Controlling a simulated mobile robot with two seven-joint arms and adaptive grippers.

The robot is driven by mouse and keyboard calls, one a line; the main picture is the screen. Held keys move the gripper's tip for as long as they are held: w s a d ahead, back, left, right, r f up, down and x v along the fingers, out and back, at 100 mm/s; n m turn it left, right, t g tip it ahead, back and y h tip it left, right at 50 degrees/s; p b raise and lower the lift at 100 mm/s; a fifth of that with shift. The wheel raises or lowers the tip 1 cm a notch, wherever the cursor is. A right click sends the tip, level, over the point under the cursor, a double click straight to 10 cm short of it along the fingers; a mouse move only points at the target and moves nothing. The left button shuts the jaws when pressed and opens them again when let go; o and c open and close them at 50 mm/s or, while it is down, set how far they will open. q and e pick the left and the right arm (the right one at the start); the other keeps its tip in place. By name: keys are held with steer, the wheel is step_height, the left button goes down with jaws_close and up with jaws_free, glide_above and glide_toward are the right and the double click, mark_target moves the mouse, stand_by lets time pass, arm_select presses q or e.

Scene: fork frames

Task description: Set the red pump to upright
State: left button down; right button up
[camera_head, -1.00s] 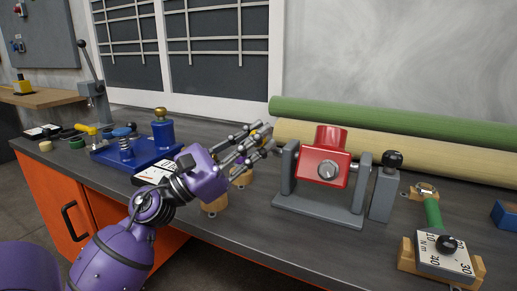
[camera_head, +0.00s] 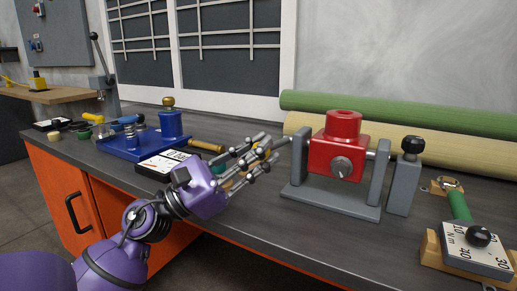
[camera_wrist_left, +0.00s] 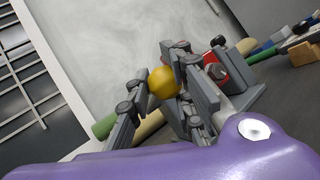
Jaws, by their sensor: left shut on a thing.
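The red pump (camera_head: 338,152) hangs between the two uprights of a grey stand (camera_head: 335,202) on the bench. Its round neck points up with the hole in its top showing, and it looks close to upright. A grey round boss is on its front. It is partly hidden in the left wrist view (camera_wrist_left: 214,72). My left gripper (camera_head: 264,156) is just left of the stand. Its fingers are shut on a yellow knob (camera_wrist_left: 163,81), seen between them in the left wrist view. How the knob joins the pump is hidden. My right gripper is not in view.
A grey block with a black knob (camera_head: 412,145) stands at the stand's right. A torque wrench (camera_head: 476,250) rests in wooden cradles at the front right. Green and cream rolls (camera_head: 420,122) lie behind. A blue fixture (camera_head: 150,140) and a white-faced gauge (camera_head: 160,164) are at the left.

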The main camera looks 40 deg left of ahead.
arm_select(q)
steer(key=shift+w+a+f, duration=0.1)
steer(key=shift+a+f, duration=0.05)
steer(key=c, duration=1.8)
jaws_free()
steer(key=shift+o, duration=0.9)
steer(key=shift+w, duration=0.15)
steer(key=shift+s, duration=0.2)
steer(key=v, duration=1.1)
steer(key=shift+s+a+f, duration=0.15)
steer(key=shift+s+f, duration=0.15)
